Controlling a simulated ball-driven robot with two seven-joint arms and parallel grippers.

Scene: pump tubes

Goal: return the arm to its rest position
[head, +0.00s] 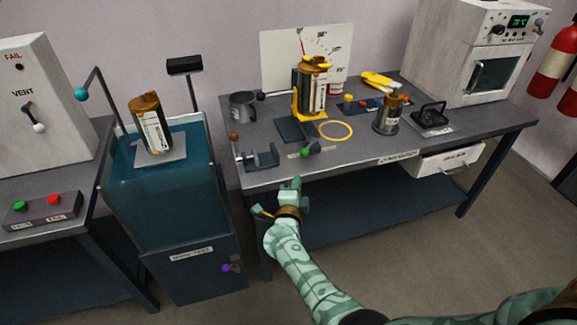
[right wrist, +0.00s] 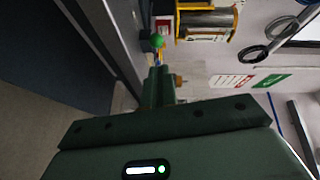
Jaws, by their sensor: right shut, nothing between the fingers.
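My right arm (head: 310,275), patterned in pale and dark green, reaches up from the lower right in the head view. Its right gripper (head: 294,187) is shut and empty, in front of the workbench's front edge. The right wrist view shows the closed green fingers (right wrist: 158,80) with nothing held. Beyond them are a green knob (right wrist: 157,40) and part of a yellow-framed cylinder (right wrist: 207,20). My left gripper is in neither view.
The workbench (head: 360,150) carries a yellow pump stand (head: 297,100), a yellow ring (head: 335,131), a metal canister (head: 388,116), a mug (head: 242,105) and a clamp (head: 257,158). A water tank (head: 165,200) stands left. Open floor (head: 400,240) lies right of my arm.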

